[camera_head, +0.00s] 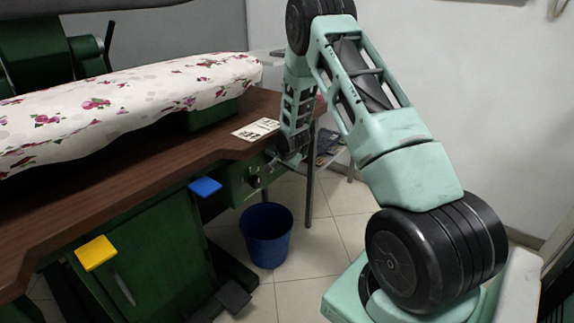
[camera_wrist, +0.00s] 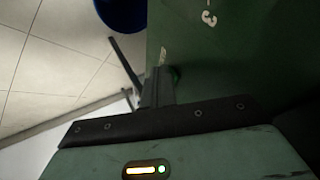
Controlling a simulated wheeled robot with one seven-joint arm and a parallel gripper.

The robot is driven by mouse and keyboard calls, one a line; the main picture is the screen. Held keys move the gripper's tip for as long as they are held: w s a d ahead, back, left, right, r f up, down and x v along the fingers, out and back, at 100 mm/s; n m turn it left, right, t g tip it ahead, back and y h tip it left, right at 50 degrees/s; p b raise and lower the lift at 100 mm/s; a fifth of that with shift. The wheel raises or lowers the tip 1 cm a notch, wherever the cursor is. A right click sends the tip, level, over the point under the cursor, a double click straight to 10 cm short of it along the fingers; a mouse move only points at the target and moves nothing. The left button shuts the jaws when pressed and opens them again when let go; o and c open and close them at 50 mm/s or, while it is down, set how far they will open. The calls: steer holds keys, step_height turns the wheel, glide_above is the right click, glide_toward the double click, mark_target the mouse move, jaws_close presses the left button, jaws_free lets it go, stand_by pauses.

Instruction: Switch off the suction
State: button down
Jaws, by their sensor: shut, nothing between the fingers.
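A green control box (camera_head: 236,187) with a small dark knob (camera_head: 255,182) is fixed under the edge of the brown table. My gripper (camera_head: 268,166) is at the right of this box, close to the knob. In the wrist view my gripper (camera_wrist: 158,84) is shut and empty. Its fingertips are against or just in front of a green panel (camera_wrist: 235,55); I cannot tell whether they touch. A dark round part shows just right of the fingers. A white mark (camera_wrist: 209,17) is on the panel. Which way any switch is set cannot be made out.
A flowered ironing board (camera_head: 120,105) and a printed card (camera_head: 256,129) are on the table (camera_head: 130,165). A blue pedal-like plate (camera_head: 205,187) and a yellow one (camera_head: 96,253) stick out in front. A blue bin (camera_head: 267,240) stands on the floor below my gripper.

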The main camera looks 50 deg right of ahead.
steer(key=shift+s+d+p, duration=0.3)
steer(key=shift+s+d, duration=0.1)
steer(key=shift+d, duration=0.3)
stand_by(0.3)
